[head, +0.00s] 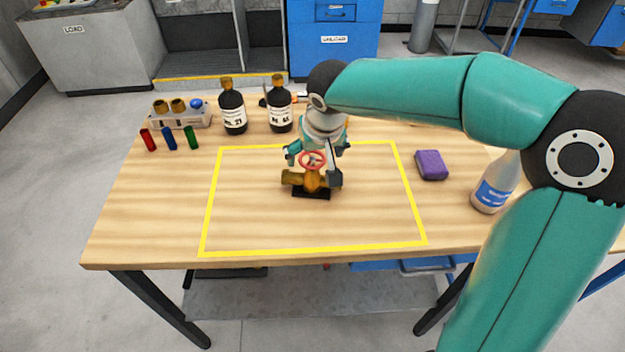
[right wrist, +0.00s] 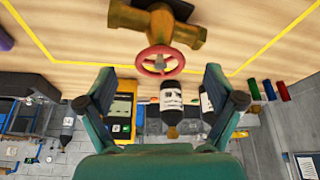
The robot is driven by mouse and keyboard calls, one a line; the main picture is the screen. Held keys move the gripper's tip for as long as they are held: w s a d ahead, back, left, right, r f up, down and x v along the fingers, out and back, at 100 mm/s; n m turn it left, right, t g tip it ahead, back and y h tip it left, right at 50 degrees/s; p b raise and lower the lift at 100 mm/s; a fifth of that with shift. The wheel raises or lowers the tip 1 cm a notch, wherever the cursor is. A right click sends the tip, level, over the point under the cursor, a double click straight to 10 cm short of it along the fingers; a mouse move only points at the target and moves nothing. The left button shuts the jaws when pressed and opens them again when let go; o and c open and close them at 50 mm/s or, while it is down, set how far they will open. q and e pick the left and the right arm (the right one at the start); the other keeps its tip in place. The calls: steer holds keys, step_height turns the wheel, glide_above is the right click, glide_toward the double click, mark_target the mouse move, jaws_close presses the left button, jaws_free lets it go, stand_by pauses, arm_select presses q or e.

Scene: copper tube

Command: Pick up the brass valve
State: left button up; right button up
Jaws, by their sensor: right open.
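The brass valve (head: 312,181) with a red handwheel (head: 312,160) stands on a black base inside the yellow outline on the wooden table. In the right wrist view the valve body (right wrist: 157,27) is at the top and the red handwheel (right wrist: 160,61) hangs toward the space between my fingers. My right gripper (head: 314,162) is open above the valve, its fingers on either side of the handwheel. In the right wrist view my right gripper (right wrist: 160,82) is open with nothing between its fingertips, the handwheel just beyond them. My left gripper is not in view.
Two dark bottles (head: 232,106) (head: 280,104) and a rack (head: 180,117) stand at the back left, with red, blue and green tubes (head: 169,139) in front. A purple block (head: 431,165) and a blue-labelled bottle (head: 494,186) are at the right. The table's front is clear.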

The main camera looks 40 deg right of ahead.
mark_target(312, 158)
steer(key=x, duration=0.5)
steer(key=shift+w+r+p, duration=0.1)
steer(key=shift+p, duration=0.2)
steer(key=c, duration=1.7)
steer(key=shift+r, duration=0.1)
jaws_close()
steer(key=shift+r, duration=0.1)
